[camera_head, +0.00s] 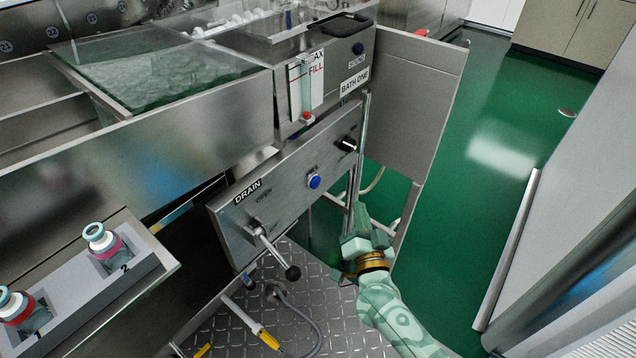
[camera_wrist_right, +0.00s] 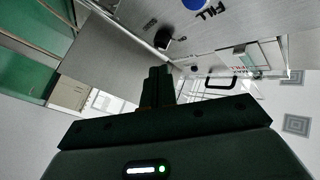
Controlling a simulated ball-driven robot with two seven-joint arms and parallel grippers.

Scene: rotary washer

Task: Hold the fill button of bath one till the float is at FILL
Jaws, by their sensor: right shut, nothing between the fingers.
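The blue fill button (camera_head: 314,181) sits on the steel front panel (camera_head: 240,215) of bath one, right of the DRAIN label. It also shows at the top edge of the right wrist view (camera_wrist_right: 193,4), beside the word FILL. The float gauge (camera_head: 306,88) is a clear upright tube above the panel. Its red float (camera_head: 306,116) is near the bottom, well below the FILL mark (camera_head: 316,70). My right gripper (camera_head: 356,208) is shut and empty, below and to the right of the button and apart from it. My left gripper is out of view.
A drain lever (camera_head: 273,247) with a black knob sticks out below the panel. A black knob (camera_head: 347,143) is on the panel's upper right. A steel side panel (camera_head: 412,110) stands right of the bath. Bottles (camera_head: 101,239) stand at lower left. Green floor (camera_head: 480,190) is open at right.

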